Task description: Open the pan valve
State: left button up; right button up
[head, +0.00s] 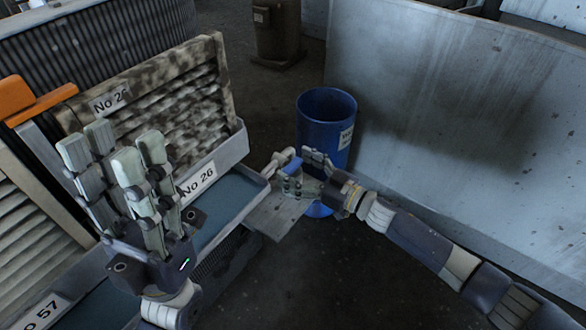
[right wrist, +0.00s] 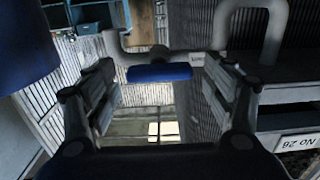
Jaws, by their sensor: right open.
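The pan valve's blue handle (head: 292,165) is at the right end of the pan (head: 226,206) labelled No 26. My right gripper (head: 297,170) is at the handle, partly covering it in the head view. In the right wrist view the blue handle (right wrist: 160,73) lies crosswise between the two open fingers (right wrist: 162,88), with a gap on each side. My left gripper (head: 114,155) is raised in front of the louvred panel, its fingers upright, spread and empty.
A blue barrel (head: 327,118) stands just behind my right gripper. A large grey metal sheet (head: 460,90) fills the right. A dirty louvred panel (head: 165,100) marked No 26 stands above the pan. Dark floor lies open at the bottom middle.

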jog(key=shift+w+a, duration=0.45)
jog(key=shift+a, duration=0.15)
jog(key=c, duration=1.1)
